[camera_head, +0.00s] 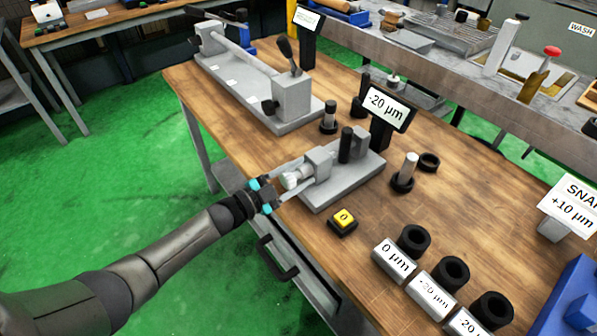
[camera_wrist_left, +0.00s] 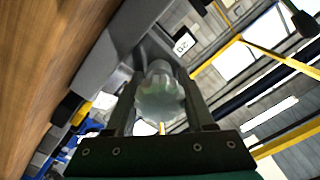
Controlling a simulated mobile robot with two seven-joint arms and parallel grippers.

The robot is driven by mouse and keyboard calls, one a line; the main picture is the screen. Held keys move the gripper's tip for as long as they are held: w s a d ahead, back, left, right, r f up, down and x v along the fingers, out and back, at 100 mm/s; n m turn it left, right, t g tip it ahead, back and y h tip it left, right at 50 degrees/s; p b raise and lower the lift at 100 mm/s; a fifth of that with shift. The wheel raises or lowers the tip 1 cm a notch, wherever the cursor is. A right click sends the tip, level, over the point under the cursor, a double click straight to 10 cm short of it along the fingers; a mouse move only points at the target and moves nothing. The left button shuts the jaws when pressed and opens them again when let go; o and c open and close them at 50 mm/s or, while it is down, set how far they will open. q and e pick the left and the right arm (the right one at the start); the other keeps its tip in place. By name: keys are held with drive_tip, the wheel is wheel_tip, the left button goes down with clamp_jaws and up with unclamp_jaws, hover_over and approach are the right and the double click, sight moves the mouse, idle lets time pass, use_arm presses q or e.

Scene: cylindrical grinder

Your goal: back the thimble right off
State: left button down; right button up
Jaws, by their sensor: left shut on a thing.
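The thimble (camera_head: 290,180) is a pale, ribbed knob on the near left end of a grey measuring fixture (camera_head: 345,183) on the wooden bench. My left gripper (camera_head: 275,189) reaches it from the left, at the bench edge, and is shut on it. In the left wrist view the thimble (camera_wrist_left: 160,98) sits between my two fingers (camera_wrist_left: 163,112), with its shaft running away into the grey fixture body (camera_wrist_left: 118,42). A display (camera_head: 385,107) behind the fixture reads -20 µm. My right gripper is not in view.
A yellow 0 button (camera_head: 344,217) lies just in front of the fixture. Several black rings with labelled blocks (camera_head: 392,257) stand at the front right. A pin in a black base (camera_head: 404,173) and a loose ring (camera_head: 429,161) are right of the fixture. A longer grey fixture (camera_head: 290,95) stands behind.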

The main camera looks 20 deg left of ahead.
use_arm(q)
drive_tip(key=shift+n, duration=0.6)
drive_tip(key=shift+c, duration=1.3)
unclamp_jaws()
drive_tip(key=p+v, duration=0.1)
drive_tip(key=v, duration=1.4)
drive_tip(key=shift+p, duration=0.4)
drive_tip(key=shift+a, duration=0.1)
